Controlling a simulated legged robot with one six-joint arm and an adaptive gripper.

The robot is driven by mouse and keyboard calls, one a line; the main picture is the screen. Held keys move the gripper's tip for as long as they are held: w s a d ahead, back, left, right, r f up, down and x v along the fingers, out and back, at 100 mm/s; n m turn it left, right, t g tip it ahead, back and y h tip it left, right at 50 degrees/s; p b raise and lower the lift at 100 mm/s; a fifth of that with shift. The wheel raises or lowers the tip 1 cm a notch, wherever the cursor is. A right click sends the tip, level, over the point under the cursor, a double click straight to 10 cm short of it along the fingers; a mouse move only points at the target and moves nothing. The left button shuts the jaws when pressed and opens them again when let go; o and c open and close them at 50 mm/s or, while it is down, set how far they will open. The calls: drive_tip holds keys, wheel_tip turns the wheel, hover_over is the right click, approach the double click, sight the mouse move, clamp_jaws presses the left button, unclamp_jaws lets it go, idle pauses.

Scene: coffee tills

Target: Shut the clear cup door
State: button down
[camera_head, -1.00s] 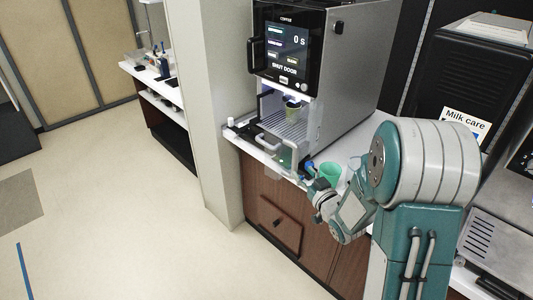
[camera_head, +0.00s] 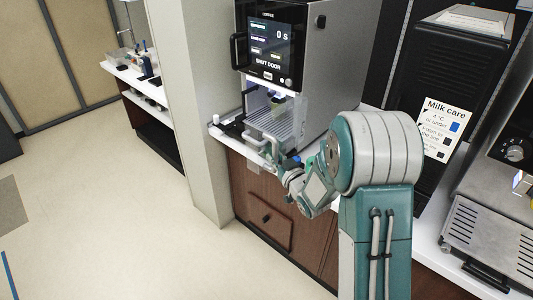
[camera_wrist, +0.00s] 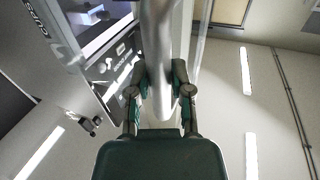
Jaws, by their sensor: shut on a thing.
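The coffee machine (camera_head: 318,70) has a dark front screen (camera_head: 271,48) that reads SHUT DOOR, and its lit cup bay (camera_head: 275,105) is uncovered. The clear cup door (camera_head: 258,160) stands open in front of the bay, low at the counter edge. Its see-through panel is hard to make out. Its pale handle (camera_head: 264,143) shows near my gripper (camera_head: 283,163). In the wrist view, both fingers of my gripper (camera_wrist: 160,76) close on a thick grey bar, the door handle (camera_wrist: 157,30). My arm hides part of the door's right side.
A wooden cabinet (camera_head: 262,205) with a drawer is under the counter. A pale wall (camera_head: 190,110) stands left of the machine. A black milk-care unit (camera_head: 450,75) and another metal machine (camera_head: 490,240) are to the right.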

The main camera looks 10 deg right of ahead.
sight(261, 153)
drive_tip(key=shift+w+a, duration=0.6)
drive_tip(key=shift+a, duration=0.25)
drive_tip(key=shift+w+a, duration=0.6)
drive_tip(key=shift+a, duration=0.25)
drive_tip(key=shift+a, duration=0.1)
drive_tip(key=shift+w+a, duration=1.9)
drive_tip(key=shift+w, duration=0.05)
drive_tip(key=shift+w+a, duration=0.15)
drive_tip(key=shift+w, duration=0.1)
drive_tip(key=w+a, duration=0.3)
drive_tip(key=w, duration=0.2)
drive_tip(key=shift+w, duration=0.15)
drive_tip(key=shift+c, duration=2.3)
unclamp_jaws()
drive_tip(key=shift+a, duration=0.15)
